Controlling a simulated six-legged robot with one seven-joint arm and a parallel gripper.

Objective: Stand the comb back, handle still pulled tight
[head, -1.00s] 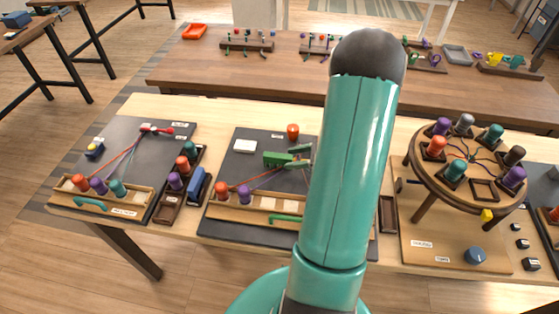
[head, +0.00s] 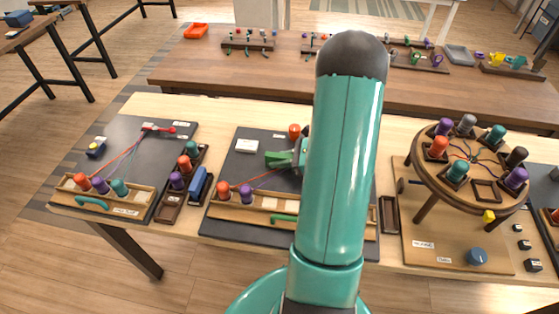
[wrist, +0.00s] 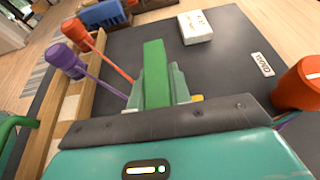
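My gripper (wrist: 158,88) has its two teal fingers close on both sides of a bright green block (wrist: 153,60), which seems to be the handle. That block also shows in the head view (head: 278,159), above the middle dark board. Cords run from the orange bobbin (wrist: 83,32) and purple bobbin (wrist: 65,58) toward it; the orange one looks straight. Where they meet it is hidden by the fingers. A blue block (head: 198,184), perhaps the comb, is at the wooden rack left of the board; its teeth cannot be made out. My arm hides the board's right part.
A red-orange bobbin (head: 294,131) stands at the board's back edge, near a white block (head: 246,146). A wooden rail (head: 240,213) with a green grip (head: 284,218) runs along the front. A round bobbin stand (head: 430,180) rises at right.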

